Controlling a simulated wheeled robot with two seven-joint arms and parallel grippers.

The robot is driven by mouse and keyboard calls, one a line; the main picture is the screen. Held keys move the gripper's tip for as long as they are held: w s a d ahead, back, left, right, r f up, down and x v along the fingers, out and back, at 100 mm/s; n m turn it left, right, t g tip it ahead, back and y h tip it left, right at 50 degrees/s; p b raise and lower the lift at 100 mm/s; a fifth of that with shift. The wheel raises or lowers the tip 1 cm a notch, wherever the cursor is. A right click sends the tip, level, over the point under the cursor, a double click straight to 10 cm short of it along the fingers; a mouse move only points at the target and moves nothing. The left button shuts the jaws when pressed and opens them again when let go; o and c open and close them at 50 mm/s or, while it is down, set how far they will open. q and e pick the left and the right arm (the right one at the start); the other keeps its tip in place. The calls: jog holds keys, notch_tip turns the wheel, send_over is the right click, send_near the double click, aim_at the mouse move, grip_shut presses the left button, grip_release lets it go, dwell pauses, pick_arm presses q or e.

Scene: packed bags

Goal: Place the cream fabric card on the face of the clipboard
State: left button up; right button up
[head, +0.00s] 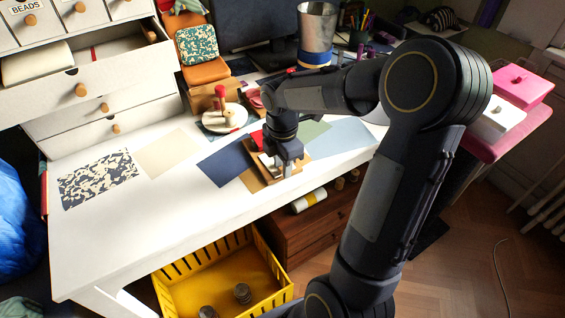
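A plain cream card (166,153) lies flat on the white desk, left of the middle. A brown board (258,182), which looks like the clipboard, lies near the desk's front edge. My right gripper (283,171) points down over this board and hides part of it. The fingers are small and partly dark, so I cannot tell whether they are open or hold anything. My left gripper is out of view.
A dark patterned card (98,178) lies at the left, and a navy card (225,162) lies beside the board. Green and pale blue cards lie behind my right arm. A yellow crate (268,262) stands below the desk front. The desk's front left is clear.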

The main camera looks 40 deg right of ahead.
jog(key=shift+o, duration=0.2)
jog(key=shift+r, duration=0.5)
notch_tip(320, 180, up, 11)
jog(key=p, duration=0.3)
jog(key=s+a+f+m+t+y, duration=0.2)
jog(key=s+a+m+t, duration=0.3)
jog(key=s+a+m, duration=0.8)
jog(key=s+m+y, duration=0.1)
jog(key=s+m, duration=0.2)
jog(key=m, duration=0.2)
jog(key=shift+s+f+m+t+y, duration=0.2)
jog(key=shift+m+t+y, duration=0.1)
jog(key=shift+y, duration=0.1)
jog(key=shift+r, duration=0.15)
notch_tip(320, 180, up, 10)
jog(key=p, duration=1)
jog(key=shift+r, duration=0.15)
